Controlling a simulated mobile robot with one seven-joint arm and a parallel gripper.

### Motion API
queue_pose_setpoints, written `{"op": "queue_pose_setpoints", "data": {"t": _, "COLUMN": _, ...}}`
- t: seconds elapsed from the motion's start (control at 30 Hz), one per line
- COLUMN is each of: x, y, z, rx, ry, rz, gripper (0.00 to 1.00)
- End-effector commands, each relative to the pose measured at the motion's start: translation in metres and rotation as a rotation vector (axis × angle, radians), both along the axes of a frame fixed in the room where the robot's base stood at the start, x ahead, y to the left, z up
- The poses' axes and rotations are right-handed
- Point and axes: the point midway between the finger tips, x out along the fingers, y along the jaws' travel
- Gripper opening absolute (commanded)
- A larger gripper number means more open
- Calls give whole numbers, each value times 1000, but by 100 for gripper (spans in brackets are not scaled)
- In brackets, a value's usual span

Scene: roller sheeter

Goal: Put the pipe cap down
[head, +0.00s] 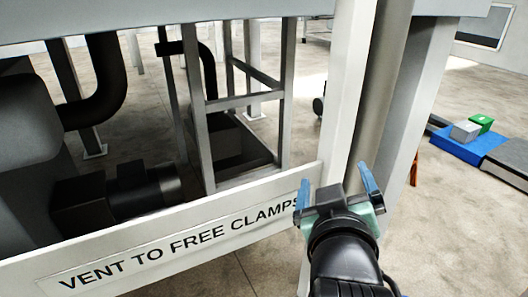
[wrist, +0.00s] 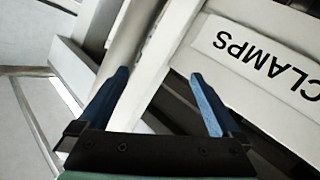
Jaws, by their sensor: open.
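My gripper (head: 337,182) is open in front of the machine's white frame, near the right end of the labelled beam. Its two blue fingers stand wide apart, also in the wrist view (wrist: 160,76), and nothing is held between them. I cannot make out a pipe cap in either view. A round grey upright pipe (head: 378,95) runs beside the white post just beyond my gripper.
The white beam (head: 150,243) reads "VENT TO FREE CLAMPS"; its end shows in the wrist view (wrist: 262,55). Dark motors and hoses sit behind it. At right, a blue platform (head: 462,148) bears a grey box (head: 465,131) and a green box (head: 481,122).

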Motion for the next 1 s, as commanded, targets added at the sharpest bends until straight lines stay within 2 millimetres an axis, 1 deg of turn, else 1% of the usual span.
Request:
{"op": "queue_pose_setpoints", "data": {"t": 0.03, "x": 3, "y": 23, "z": 50, "rx": 18, "ry": -156, "rz": 38, "gripper": 100}}
{"op": "queue_pose_setpoints", "data": {"t": 0.07, "x": 1, "y": 35, "z": 78, "rx": 36, "ry": -248, "rz": 60, "gripper": 100}}
{"op": "queue_pose_setpoints", "data": {"t": 0.1, "x": -4, "y": 52, "z": 114, "rx": 62, "ry": -368, "rz": 93, "gripper": 100}}
{"op": "queue_pose_setpoints", "data": {"t": 0.17, "x": -18, "y": 75, "z": 163, "rx": 109, "ry": -534, "rz": 148, "gripper": 100}}
{"op": "queue_pose_setpoints", "data": {"t": 0.2, "x": -30, "y": 88, "z": 192, "rx": 140, "ry": -636, "rz": 187, "gripper": 100}}
{"op": "queue_pose_setpoints", "data": {"t": 0.27, "x": -49, "y": 106, "z": 229, "rx": 186, "ry": -767, "rz": 243, "gripper": 100}}
{"op": "queue_pose_setpoints", "data": {"t": 0.3, "x": -63, "y": 115, "z": 248, "rx": 214, "ry": -842, "rz": 277, "gripper": 100}}
{"op": "queue_pose_setpoints", "data": {"t": 0.4, "x": -90, "y": 131, "z": 281, "rx": 268, "ry": -975, "rz": 345, "gripper": 100}}
{"op": "queue_pose_setpoints", "data": {"t": 0.5, "x": -106, "y": 137, "z": 296, "rx": 297, "ry": -1042, "rz": 381, "gripper": 100}}
{"op": "queue_pose_setpoints", "data": {"t": 0.57, "x": -109, "y": 139, "z": 300, "rx": 304, "ry": -1056, "rz": 389, "gripper": 100}}
{"op": "queue_pose_setpoints", "data": {"t": 0.97, "x": -108, "y": 138, "z": 299, "rx": 302, "ry": -1053, "rz": 387, "gripper": 100}}
{"op": "queue_pose_setpoints", "data": {"t": 1.0, "x": -108, "y": 138, "z": 299, "rx": 302, "ry": -1053, "rz": 387, "gripper": 98}}
